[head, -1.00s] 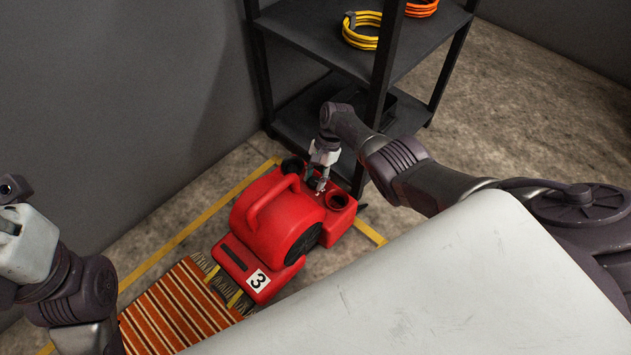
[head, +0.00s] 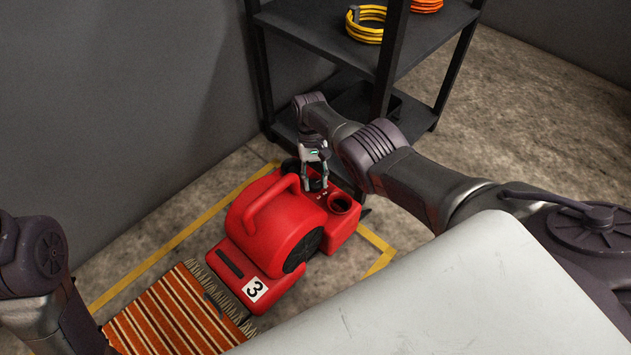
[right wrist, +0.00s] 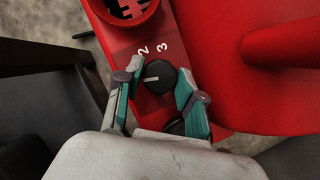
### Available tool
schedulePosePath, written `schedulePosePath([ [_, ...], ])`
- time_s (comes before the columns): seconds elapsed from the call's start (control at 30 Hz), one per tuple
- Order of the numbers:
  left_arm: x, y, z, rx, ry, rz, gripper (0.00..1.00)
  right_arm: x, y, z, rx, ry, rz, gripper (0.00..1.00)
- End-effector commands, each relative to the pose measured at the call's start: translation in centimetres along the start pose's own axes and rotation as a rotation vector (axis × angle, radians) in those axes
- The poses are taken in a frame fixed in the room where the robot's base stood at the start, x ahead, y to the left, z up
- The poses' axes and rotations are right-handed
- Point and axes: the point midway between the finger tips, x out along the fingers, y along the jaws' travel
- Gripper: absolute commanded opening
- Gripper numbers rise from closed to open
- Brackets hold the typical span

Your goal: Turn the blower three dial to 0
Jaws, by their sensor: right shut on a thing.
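The red blower (head: 275,222) with a white "3" label (head: 255,289) stands on the floor. Its black dial (right wrist: 161,77) shows in the right wrist view on the red panel, with the white numbers 2 and 3 beside it. The dial's pale pointer mark faces left in that view. The 0 is not visible. My right gripper (head: 317,187) is over the blower's far end. Its teal-padded fingers (right wrist: 157,88) are on either side of the dial and shut on it. My left gripper is out of view; only left arm links show.
A round opening (head: 341,204) is on the blower beside the dial. A black shelf (head: 350,35) holding yellow (head: 366,25) and orange coils stands behind. A striped rug (head: 175,318) lies in front of the blower. Yellow tape marks the floor, and a grey wall is left.

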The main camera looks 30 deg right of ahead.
Motion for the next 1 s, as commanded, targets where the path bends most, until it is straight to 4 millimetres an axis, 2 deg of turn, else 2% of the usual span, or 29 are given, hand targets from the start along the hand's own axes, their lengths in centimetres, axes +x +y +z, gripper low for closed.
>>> schedulePosePath([
  [0.4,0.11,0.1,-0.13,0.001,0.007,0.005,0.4,0.04,-0.24,0.01,-0.211,0.001,0.085,0.03],
  [1.0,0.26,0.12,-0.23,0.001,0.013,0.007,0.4,0.02,-0.22,-0.01,-0.251,0.003,0.102,0.03],
])
